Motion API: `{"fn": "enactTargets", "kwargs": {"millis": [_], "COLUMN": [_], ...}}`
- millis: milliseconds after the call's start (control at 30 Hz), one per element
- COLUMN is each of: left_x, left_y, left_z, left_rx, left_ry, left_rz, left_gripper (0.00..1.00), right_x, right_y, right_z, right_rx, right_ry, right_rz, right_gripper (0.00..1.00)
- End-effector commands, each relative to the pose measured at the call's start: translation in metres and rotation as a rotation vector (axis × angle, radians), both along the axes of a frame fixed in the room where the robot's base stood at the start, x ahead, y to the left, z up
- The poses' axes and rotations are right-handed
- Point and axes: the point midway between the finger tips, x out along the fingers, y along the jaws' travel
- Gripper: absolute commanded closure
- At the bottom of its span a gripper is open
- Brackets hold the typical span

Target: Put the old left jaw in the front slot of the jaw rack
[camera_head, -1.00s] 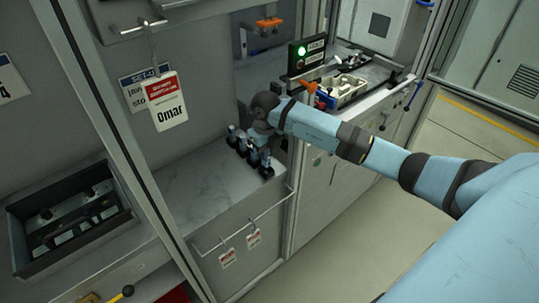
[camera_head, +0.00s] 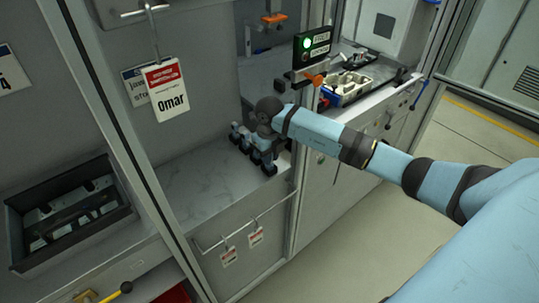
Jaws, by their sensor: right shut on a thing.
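My right arm reaches in from the right, and my right gripper (camera_head: 264,139) points down at the small row of dark blocks and pale posts, which looks like the jaw rack (camera_head: 268,168), on the grey bench. The gripper is shut on a small piece, taken as the old left jaw; its outline is mostly hidden among the fingers and the rack. I cannot tell whether it touches the slot. The rack's slots are too small and covered to tell apart. My left gripper is not in view.
A dark open tray (camera_head: 18,225) with bars inside is at the left. A tag reading Omar (camera_head: 168,98) hangs from a hook. A door frame post stands close right of the rack. A blue-edged bin (camera_head: 347,97) lies beyond it. The bench (camera_head: 195,180) left of the rack is clear.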

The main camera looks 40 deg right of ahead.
Motion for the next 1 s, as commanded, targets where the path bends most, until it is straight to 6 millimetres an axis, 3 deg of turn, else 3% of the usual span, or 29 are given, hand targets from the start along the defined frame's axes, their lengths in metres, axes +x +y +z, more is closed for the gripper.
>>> {"fn": "enactTargets", "kwargs": {"millis": [1000], "left_x": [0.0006], "left_y": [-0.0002], "left_z": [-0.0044], "left_rx": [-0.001], "left_ry": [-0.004], "left_rz": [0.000], "left_gripper": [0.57], "right_x": [0.0000], "right_y": [0.0000], "right_z": [-0.0087], "right_rx": [0.000], "right_ry": [0.000], "right_rz": [0.000], "right_gripper": [1.00]}}
